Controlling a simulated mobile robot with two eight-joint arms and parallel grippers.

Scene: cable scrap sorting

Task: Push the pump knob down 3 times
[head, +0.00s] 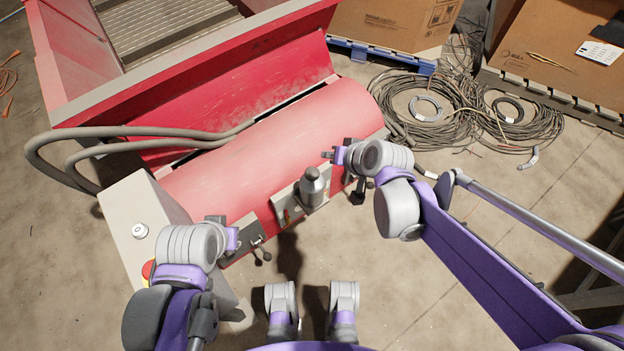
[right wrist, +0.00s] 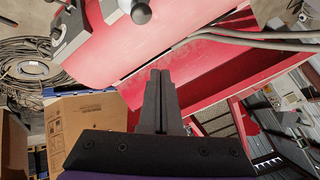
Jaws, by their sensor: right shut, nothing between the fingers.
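The pump knob (head: 312,181) is a dark grey, rounded knob on a light plate at the front of the red machine. In the right wrist view a dark round knob (right wrist: 141,12) shows at the top edge. My right gripper (head: 328,155) is above and slightly right of the knob in the head view, apart from it. Its black fingers (right wrist: 161,95) are together and empty in the right wrist view. My left gripper (head: 234,239) is at the lower left by a lever plate; its fingers are too small and partly hidden to read.
The red machine (head: 270,130) has a grey control box (head: 135,205) with a red button (head: 148,270) at left. Levers (head: 260,247) flank the knob. Hoses (head: 110,133) arch behind the box. Cable coils (head: 430,105) and cardboard boxes (head: 385,25) stand at back right. Floor in front is clear.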

